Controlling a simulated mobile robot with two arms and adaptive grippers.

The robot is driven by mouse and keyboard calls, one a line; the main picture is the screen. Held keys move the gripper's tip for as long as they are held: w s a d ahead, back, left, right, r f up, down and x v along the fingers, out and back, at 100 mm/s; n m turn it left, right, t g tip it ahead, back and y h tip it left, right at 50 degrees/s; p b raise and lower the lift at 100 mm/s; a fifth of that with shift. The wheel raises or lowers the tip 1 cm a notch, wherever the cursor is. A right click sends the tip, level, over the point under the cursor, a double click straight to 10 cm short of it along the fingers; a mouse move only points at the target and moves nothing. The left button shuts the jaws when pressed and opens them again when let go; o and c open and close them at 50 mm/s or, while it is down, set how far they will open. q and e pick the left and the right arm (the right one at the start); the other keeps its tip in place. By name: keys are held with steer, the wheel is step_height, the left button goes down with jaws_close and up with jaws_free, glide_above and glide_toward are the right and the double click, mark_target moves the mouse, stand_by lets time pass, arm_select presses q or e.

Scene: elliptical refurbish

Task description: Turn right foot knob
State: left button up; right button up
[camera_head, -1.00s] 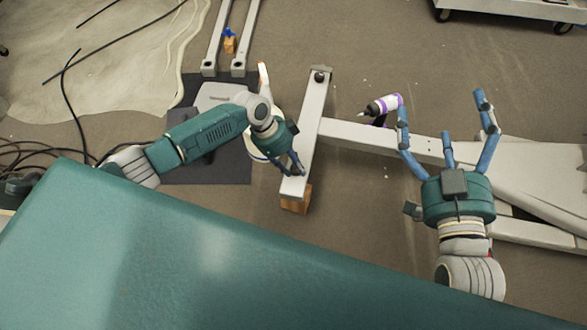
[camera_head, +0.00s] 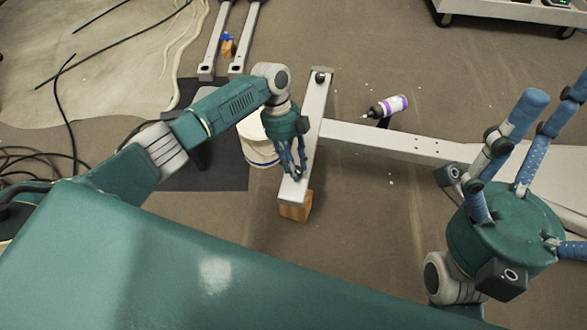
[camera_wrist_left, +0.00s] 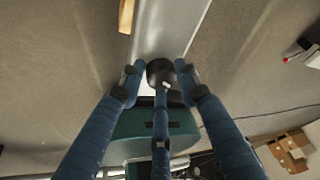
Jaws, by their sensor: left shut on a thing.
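A dark round foot knob (camera_wrist_left: 160,72) sits on the light grey foot bar (camera_wrist_left: 170,25) in the left wrist view. My left gripper (camera_wrist_left: 162,78) is shut on it, with blue fingers around its sides. In the head view, my left gripper (camera_head: 298,172) points down at the near end of the foot bar (camera_head: 314,105) and hides this knob. Another dark knob (camera_head: 320,75) shows at the bar's far end. My right gripper (camera_head: 535,150) is empty, with its blue fingers spread wide, raised at the right.
A wooden block (camera_head: 297,208) supports the bar's near end. A white bucket (camera_head: 260,145) stands left of the bar. A purple-and-white bottle (camera_head: 388,106) is beside the long beam (camera_head: 380,138). A white cart (camera_head: 500,12) is at the back right.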

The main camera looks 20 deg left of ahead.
arm_select(q)
steer(key=shift+w+d+r+m, duration=0.25)
steer(key=shift+d+m, duration=0.25)
steer(key=shift+d, duration=0.05)
steer(key=shift+b, duration=0.3)
steer(key=o, duration=1.1)
steer(key=shift+r, duration=0.1)
steer(key=shift+s, duration=0.1)
steer(key=shift+a, duration=0.25)
steer(key=v, duration=1.1)
steer(key=shift+w+r, duration=0.25)
